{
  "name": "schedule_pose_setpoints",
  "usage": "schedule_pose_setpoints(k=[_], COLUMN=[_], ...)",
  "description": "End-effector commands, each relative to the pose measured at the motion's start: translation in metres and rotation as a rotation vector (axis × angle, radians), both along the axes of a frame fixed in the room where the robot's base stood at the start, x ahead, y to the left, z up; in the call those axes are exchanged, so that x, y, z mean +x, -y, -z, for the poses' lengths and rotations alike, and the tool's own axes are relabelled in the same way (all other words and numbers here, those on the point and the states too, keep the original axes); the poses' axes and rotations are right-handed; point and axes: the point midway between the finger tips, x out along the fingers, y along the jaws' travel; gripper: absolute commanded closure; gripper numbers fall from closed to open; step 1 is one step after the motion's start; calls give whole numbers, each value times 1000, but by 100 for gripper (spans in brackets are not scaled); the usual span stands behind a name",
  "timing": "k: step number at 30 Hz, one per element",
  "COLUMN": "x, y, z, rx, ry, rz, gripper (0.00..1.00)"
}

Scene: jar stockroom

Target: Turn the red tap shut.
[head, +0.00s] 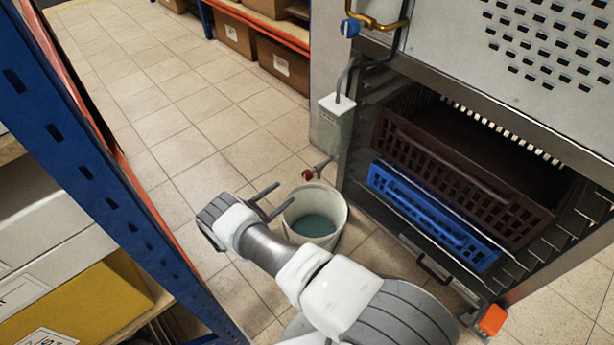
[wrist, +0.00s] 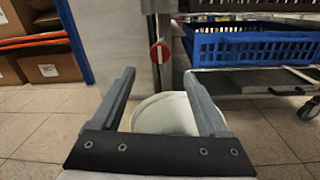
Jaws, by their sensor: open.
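The red tap (head: 308,174) sits low at the end of a pipe beside the metal rack, above the rim of a white bucket (head: 338,231) with bluish liquid in it. In the wrist view the red tap (wrist: 160,51) shows as a round red handle with a pale bar across it, ahead of and between my fingers. My gripper (head: 272,199) is open and empty, at the left of the bucket in the head view, apart from the tap. In the wrist view my gripper (wrist: 163,82) spans the white bucket (wrist: 165,113), whose lower part is hidden.
A metal rack at the right holds a brown crate (head: 470,172) and a blue crate (head: 432,216). A blue-handled tap (head: 350,27) is higher up. A blue shelf upright (head: 85,160) stands close at the left. The tiled floor (head: 190,110) behind is clear.

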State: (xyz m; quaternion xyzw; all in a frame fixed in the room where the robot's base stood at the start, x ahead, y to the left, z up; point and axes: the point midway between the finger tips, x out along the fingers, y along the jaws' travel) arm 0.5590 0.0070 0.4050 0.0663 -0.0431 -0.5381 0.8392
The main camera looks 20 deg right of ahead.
Motion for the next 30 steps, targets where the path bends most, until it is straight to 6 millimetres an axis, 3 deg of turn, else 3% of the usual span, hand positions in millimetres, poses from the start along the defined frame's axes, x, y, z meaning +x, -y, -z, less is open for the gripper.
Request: schedule_pose_setpoints(k=[9, 15, 21, 30], x=[29, 43, 50, 51], y=[66, 96, 109, 111], z=[2, 1, 0, 0], rx=[1, 1, 1, 1], ry=[0, 2, 0, 0], rz=[5, 3, 1, 0], gripper=[23, 23, 23, 23])
